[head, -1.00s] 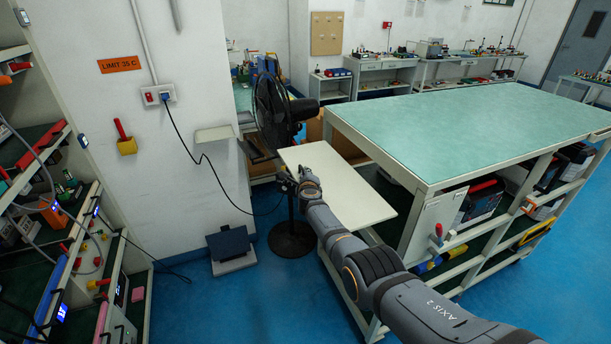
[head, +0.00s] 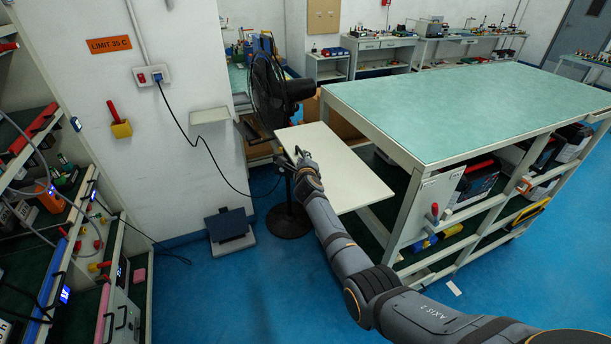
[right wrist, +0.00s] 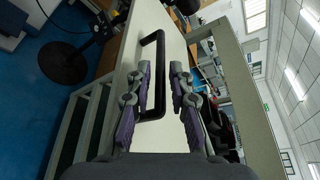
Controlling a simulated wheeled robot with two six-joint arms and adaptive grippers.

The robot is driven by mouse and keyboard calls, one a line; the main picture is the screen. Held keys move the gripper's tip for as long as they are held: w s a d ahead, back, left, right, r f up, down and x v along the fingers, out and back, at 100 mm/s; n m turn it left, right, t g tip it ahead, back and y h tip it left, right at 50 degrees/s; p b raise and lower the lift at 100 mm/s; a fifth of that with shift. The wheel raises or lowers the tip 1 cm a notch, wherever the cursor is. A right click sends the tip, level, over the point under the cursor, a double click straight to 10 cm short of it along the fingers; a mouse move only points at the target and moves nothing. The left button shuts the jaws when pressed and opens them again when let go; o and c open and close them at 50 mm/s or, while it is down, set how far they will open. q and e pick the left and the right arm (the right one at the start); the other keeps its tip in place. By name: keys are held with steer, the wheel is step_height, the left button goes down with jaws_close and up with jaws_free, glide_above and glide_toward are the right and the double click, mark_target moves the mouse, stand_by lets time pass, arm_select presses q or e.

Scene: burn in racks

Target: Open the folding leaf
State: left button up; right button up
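The folding leaf (head: 340,168) is a pale, flat panel at the left end of the green-topped workbench (head: 470,105). It sticks out from the bench end, below the top's level; its exact tilt is hard to tell. In the right wrist view the leaf (right wrist: 150,20) fills the middle and carries a black bar handle (right wrist: 159,50). My right gripper (head: 299,153) is at the leaf's left edge. In the right wrist view its fingers (right wrist: 160,88) are apart, one on each side of the handle; contact is not clear. My left gripper is out of view.
A black pedestal fan (head: 268,95) stands just behind the leaf's left edge, its round base (head: 289,222) on the floor. A wall cable hangs nearby. A rack (head: 110,270) stands at left. Blue floor (head: 240,290) is free in front.

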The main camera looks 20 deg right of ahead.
steer(key=f+v, duration=0.2)
steer(key=v, duration=0.7)
steer(key=shift+s, duration=0.45)
steer(key=shift+w+a, duration=0.1)
